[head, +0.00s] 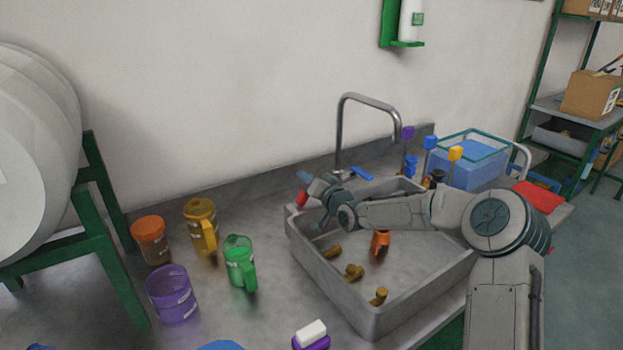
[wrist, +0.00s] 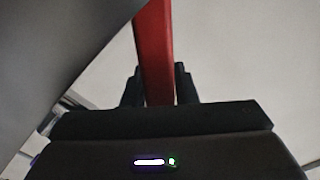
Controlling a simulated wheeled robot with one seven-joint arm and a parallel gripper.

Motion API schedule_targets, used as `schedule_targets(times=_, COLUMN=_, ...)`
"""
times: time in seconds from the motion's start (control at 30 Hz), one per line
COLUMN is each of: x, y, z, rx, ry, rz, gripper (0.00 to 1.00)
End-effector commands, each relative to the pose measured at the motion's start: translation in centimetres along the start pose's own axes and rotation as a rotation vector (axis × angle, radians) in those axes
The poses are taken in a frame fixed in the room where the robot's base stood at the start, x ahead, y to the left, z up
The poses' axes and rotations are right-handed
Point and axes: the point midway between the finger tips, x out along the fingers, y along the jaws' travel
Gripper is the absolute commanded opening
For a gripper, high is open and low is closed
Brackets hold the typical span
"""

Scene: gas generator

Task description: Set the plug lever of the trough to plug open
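The trough is a grey metal sink (head: 366,318) set in the counter. The red plug lever (head: 302,198) shows at its back left edge in the head view, at the end of my arm. In the wrist view the red lever (wrist: 154,50) runs down from the top between the two dark fingers of my gripper (wrist: 160,88). The fingers lie close against both sides of the lever and look shut on it. My gripper's wrist and the arm reach across the sink from the right and hide part of its back. The plug itself cannot be made out.
A curved tap (head: 340,130) stands behind the sink. Brown fittings (head: 354,272) and an orange one (head: 380,242) lie in the basin. Orange (head: 151,243), yellow (head: 199,222), green (head: 239,258) and purple (head: 172,296) containers stand left. A blue tub (head: 468,165) is at back right.

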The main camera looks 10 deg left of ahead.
Motion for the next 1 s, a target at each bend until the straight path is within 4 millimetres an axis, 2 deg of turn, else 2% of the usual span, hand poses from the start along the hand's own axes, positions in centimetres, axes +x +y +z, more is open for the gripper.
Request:
schedule_targets(times=0.07, x=0.0, y=0.1, z=0.1, rx=0.000, ry=-0.001, rz=0.001, gripper=0.44)
schedule_targets(times=0.33, x=-0.1, y=0.1, z=-0.1, rx=-0.001, ry=0.003, rz=0.001, gripper=0.44)
schedule_targets(times=0.47, x=-0.8, y=0.1, z=-0.2, rx=-0.001, ry=0.003, rz=0.001, gripper=0.44)
schedule_targets(times=0.67, x=-3.7, y=0.2, z=-0.2, rx=-0.002, ry=0.003, rz=0.003, gripper=0.44)
schedule_targets(times=1.0, x=-10.4, y=0.2, z=-0.1, rx=-0.002, ry=0.002, rz=0.003, gripper=0.44)
